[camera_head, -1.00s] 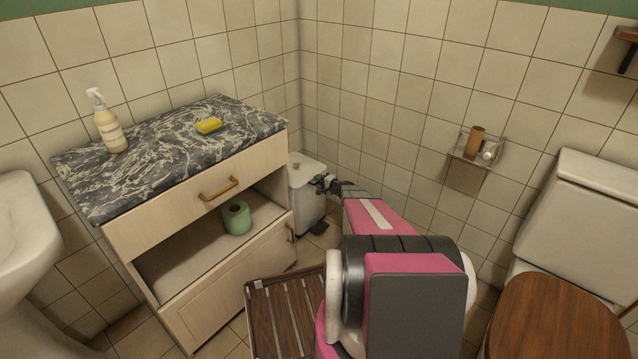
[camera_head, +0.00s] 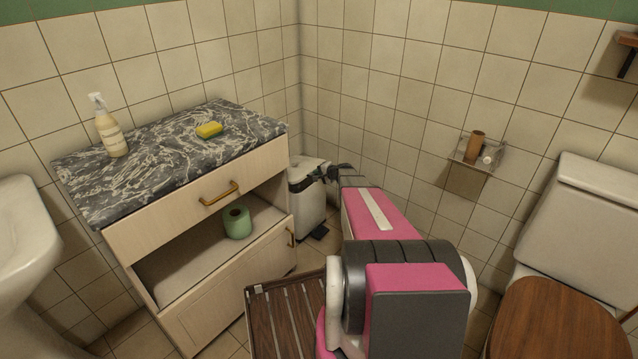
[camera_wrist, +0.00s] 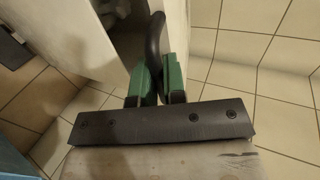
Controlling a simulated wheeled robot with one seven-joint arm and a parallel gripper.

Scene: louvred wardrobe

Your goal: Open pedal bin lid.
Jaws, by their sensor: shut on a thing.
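The white pedal bin (camera_head: 311,212) stands in the corner beside the cabinet. Its lid (camera_head: 307,166) sits raised at the front, with a dark gap under it. A black pedal (camera_head: 319,231) shows at its foot. My gripper (camera_head: 331,172) is at the lid's right edge, small and partly hidden in the head view. In the wrist view my gripper's green fingers (camera_wrist: 157,85) are shut on a black curved handle (camera_wrist: 156,40), which appears to belong to the lid. White bin surfaces and a dark opening show behind it.
The cabinet (camera_head: 190,240) with a marble top stands close to the bin's left. A slatted wooden piece (camera_head: 285,315) is low in front. The toilet (camera_head: 570,250) is at right, and tiled walls close the corner behind the bin.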

